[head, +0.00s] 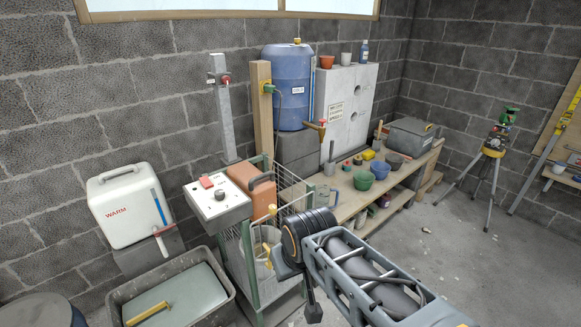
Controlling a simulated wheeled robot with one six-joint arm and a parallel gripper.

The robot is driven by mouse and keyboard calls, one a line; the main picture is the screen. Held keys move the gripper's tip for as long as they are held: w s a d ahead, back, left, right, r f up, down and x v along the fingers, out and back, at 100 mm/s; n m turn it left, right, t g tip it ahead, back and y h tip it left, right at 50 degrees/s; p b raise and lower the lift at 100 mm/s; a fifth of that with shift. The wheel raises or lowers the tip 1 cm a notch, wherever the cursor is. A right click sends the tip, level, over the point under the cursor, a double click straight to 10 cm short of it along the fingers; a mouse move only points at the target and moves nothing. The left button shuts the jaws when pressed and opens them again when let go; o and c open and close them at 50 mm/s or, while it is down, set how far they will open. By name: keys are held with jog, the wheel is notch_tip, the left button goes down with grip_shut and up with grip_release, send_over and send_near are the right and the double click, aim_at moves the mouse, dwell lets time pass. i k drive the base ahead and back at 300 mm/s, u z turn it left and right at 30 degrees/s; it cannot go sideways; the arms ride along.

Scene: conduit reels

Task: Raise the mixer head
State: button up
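A white control box (217,200) with a red switch and dark knob adjoins the housing on the left. My gripper (284,265) is at the end of my arm, in front of the stand's right side.
A white tank (130,207) marked WARM and a grey tub (128,289) with a pale lid stand left. A wooden bench (347,205) with bowls and tools runs behind right. A blue barrel (288,88) stands behind. A tripod (492,155) stands right; floor before it is mostly clear.

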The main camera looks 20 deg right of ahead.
aim_at(256, 184)
jog(key=z, duration=0.4)
jog(key=i, duration=1.2)
jog(key=u, duration=0.7)
